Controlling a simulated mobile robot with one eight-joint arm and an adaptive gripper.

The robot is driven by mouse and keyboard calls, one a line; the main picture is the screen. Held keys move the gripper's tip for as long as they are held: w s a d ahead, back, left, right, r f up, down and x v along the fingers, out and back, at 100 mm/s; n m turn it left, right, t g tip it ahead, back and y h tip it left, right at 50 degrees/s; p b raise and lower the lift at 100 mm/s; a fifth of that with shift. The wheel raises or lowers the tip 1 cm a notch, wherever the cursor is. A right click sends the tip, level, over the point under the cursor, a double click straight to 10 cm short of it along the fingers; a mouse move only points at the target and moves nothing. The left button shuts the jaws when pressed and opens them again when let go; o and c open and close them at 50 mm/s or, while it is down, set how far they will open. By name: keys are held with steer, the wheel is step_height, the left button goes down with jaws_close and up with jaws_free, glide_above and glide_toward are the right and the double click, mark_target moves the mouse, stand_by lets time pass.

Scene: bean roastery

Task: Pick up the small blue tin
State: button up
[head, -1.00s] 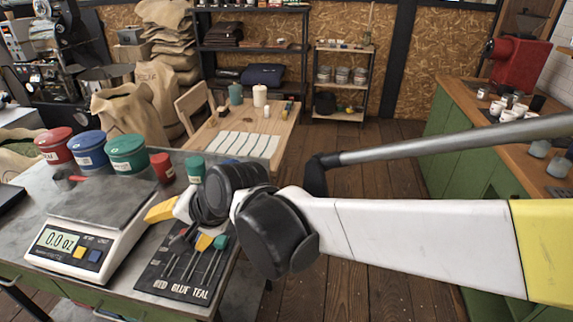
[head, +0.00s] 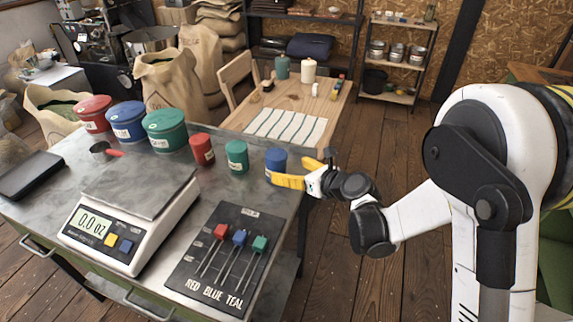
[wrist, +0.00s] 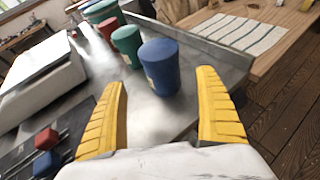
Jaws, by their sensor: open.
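The small blue tin (head: 276,161) stands upright near the right edge of the metal table, the rightmost of three small tins. My gripper (head: 297,178) is at the table's right edge, its yellow fingers in front of the tin's lower part in the head view. In the wrist view the blue tin (wrist: 160,66) stands ahead, between the directions of the two open yellow fingers (wrist: 163,110) and beyond their tips. Nothing is between the fingers. The far finger is mostly hidden in the head view.
The small teal tin (head: 237,156) stands left of the blue one, then the small red tin (head: 202,149). Large red, blue and teal tins stand behind. A scale (head: 128,215) and a lever panel (head: 222,262) occupy the front. A wooden table (head: 325,103) lies beyond.

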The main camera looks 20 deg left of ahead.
mark_target(276, 164)
steer(key=b+x, duration=0.3)
steer(key=x, duration=0.5)
steer(key=shift+w+f, duration=0.2)
steer(key=shift+d+r, duration=0.1)
steer(key=shift+c, duration=0.5)
steer(key=c, duration=1.4)
steer(key=shift+o, duration=0.2)
